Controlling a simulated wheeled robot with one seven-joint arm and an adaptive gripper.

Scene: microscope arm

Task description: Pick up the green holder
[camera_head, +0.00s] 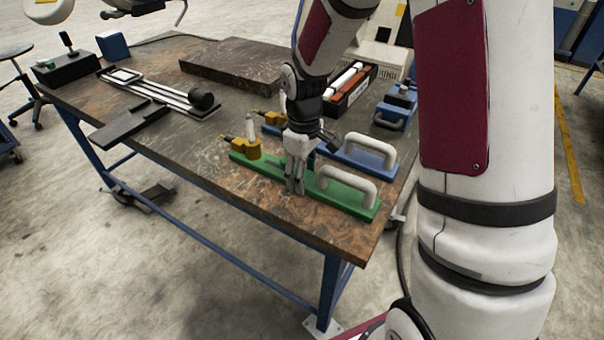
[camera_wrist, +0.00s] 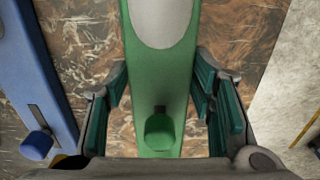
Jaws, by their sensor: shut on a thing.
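The green holder (camera_head: 352,201) is a long flat green bar with a white arched handle (camera_head: 347,184) at its right end and a yellow fitting (camera_head: 246,148) at its left end. It lies near the front edge of the worktable (camera_head: 205,180). My gripper (camera_head: 296,186) points down over the middle of the bar. In the wrist view, its teal-padded fingers (camera_wrist: 160,82) stand on both sides of the green bar (camera_wrist: 160,75), shut on it. A green knob (camera_wrist: 159,131) lies between them, and part of the white handle shows at the top. No clear gap shows under the bar.
A similar blue holder (camera_head: 352,160) lies just behind, and to the left in the wrist view (camera_wrist: 35,75). A tray with rods (camera_head: 347,88), a dark slab (camera_head: 240,62) and metal rails (camera_head: 155,90) are farther back.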

